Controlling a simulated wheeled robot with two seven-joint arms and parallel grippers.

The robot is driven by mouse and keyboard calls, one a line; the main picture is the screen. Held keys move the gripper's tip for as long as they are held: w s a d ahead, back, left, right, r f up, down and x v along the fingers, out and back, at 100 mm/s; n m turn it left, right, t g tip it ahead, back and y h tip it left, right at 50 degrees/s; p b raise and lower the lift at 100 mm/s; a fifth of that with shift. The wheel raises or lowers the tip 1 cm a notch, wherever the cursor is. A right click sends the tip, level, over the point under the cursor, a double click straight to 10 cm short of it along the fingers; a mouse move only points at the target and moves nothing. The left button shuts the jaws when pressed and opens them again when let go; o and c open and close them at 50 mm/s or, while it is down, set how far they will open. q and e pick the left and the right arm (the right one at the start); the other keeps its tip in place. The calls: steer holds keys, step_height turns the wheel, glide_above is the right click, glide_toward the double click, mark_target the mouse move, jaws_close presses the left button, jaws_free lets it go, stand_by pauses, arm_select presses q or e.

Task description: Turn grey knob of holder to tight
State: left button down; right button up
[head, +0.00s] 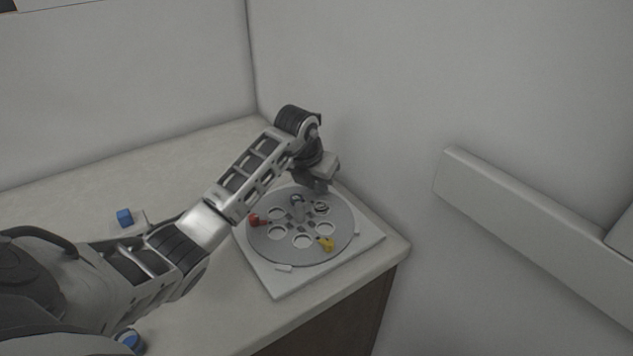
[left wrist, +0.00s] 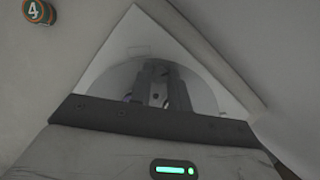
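The holder is a round grey disc (head: 265,240) with several round holes, on a white square base (head: 318,275) near the counter corner. A red knob (head: 257,220) is at its left and a yellow knob (head: 327,244) at its front right. A grey post (head: 297,204) stands near the middle. A small grey part at the back right, under my left gripper (head: 318,187), may be the grey knob; its setting is too small to read. My left gripper points down over the disc's back edge.
Walls stand close behind and right of the holder. A blue block (head: 125,217) lies on the counter at left, and a blue round thing (head: 130,340) is at the front left. In the left wrist view, a round piece marked 4 (left wrist: 37,12) is at the upper left.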

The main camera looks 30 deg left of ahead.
steer(key=shift+s+f, duration=0.1)
steer(key=shift+f, duration=0.1)
